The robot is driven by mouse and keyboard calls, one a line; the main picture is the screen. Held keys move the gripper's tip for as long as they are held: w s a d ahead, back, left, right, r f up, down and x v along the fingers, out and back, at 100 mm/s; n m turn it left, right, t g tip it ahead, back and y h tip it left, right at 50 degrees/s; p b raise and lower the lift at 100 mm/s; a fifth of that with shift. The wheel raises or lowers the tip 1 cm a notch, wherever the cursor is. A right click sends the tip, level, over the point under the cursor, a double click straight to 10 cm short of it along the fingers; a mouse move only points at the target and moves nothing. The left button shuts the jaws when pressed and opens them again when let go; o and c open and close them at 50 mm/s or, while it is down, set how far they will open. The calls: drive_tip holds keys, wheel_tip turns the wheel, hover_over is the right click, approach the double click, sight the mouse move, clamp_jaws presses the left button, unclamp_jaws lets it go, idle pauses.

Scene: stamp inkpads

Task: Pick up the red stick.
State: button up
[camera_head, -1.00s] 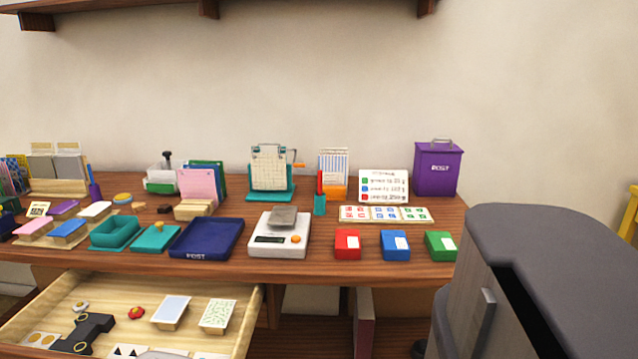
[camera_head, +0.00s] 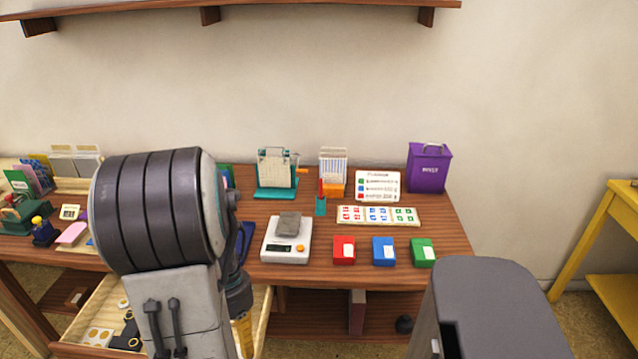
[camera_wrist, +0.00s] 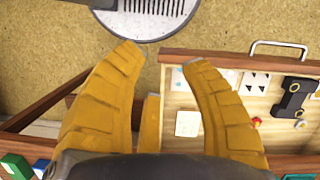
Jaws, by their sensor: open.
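The red stick (camera_head: 321,188) stands upright in a small teal holder (camera_head: 321,207) toward the back of the desk, in front of a white card rack. Only its upper part shows. My gripper (camera_wrist: 163,60) is open and empty in the wrist view, its orange fingers spread above the floor and the open drawer. In the head view one orange finger (camera_head: 244,335) shows low beside my arm, left of and nearer than the stick. The stick does not show in the wrist view.
A scale (camera_head: 287,250) and red (camera_head: 344,258), blue (camera_head: 384,260) and green boxes (camera_head: 423,261) line the desk's front. A purple bin (camera_head: 428,170) stands at the back right. The open drawer (camera_wrist: 232,130) juts out below. A yellow table (camera_head: 625,207) is at right.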

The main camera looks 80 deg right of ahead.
drive_tip(key=s+d+r+m+t+p, duration=0.1)
drive_tip(key=s+d+r+p, duration=0.3)
drive_tip(key=s+d+p, duration=0.7)
drive_tip(key=d+r+n+h+b, duration=0.2)
drive_tip(key=d+n+b, duration=0.1)
drive_tip(key=d+n, duration=1)
drive_tip(key=n, duration=0.4)
drive_tip(key=shift+w+r, duration=0.15)
drive_tip(key=shift+r, duration=0.25)
